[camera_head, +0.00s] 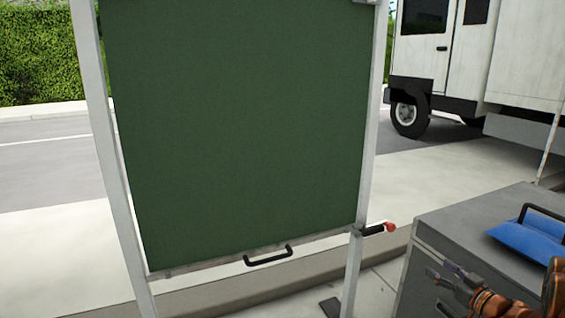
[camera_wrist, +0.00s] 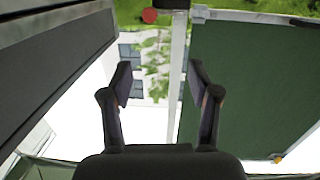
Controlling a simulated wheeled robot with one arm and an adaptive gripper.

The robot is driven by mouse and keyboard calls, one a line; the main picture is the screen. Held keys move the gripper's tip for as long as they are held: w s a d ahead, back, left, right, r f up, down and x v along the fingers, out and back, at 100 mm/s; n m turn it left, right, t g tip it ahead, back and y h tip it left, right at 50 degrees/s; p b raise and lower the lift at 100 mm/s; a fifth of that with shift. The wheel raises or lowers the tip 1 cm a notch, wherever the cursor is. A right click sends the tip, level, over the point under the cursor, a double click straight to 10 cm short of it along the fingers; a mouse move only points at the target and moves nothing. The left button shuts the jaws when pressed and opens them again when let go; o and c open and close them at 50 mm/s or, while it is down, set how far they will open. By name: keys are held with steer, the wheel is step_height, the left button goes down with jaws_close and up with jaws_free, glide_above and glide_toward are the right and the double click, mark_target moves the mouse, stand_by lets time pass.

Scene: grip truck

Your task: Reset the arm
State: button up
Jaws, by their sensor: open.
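My gripper (camera_head: 448,280) is at the lower right of the head view, in front of the grey case. In the wrist view my gripper (camera_wrist: 160,85) shows two dark fingers spread apart with nothing between them. My orange-brown arm runs off the lower right edge of the head view. The gripper appears clear of the green panel and holds nothing.
A large green panel (camera_head: 235,120) in a pale metal frame fills the middle, with a black handle (camera_head: 268,256) at its bottom edge. A red-tipped lever (camera_head: 388,227) sticks out from the right post. A blue object (camera_head: 530,243) lies on the grey case (camera_head: 465,222). A white truck (camera_head: 470,60) stands behind.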

step_height(320, 180, up, 12)
steer(key=w+d+m+g+h+p, duration=0.1)
steer(key=w+d+g+h+p, duration=0.1)
steer(key=h+p, duration=0.5)
steer(key=s+a+r+m+g+h+p, duration=0.3)
steer(key=s+r+g+p, duration=0.2)
steer(key=s+r+p, duration=0.45)
steer(key=s+a+r+g+y+p, duration=0.1)
steer(key=s+a+r+g+p, duration=0.2)
steer(key=s, duration=0.9)
steer(key=s+a+r+g+y+p, duration=0.2)
steer(key=s+a+r+g+p, duration=0.2)
steer(key=s+a+r+p, duration=0.5)
steer(key=s+a+r+g+y+p, duration=0.1)
steer(key=s+a+r+g+p, duration=0.2)
steer(key=s+a, duration=1.1)
step_height(320, 180, up, 4)
steer(key=s+p, duration=0.1)
steer(key=p, duration=0.2)
steer(key=shift+s+f+g, duration=0.15)
steer(key=shift+s+g, duration=0.25)
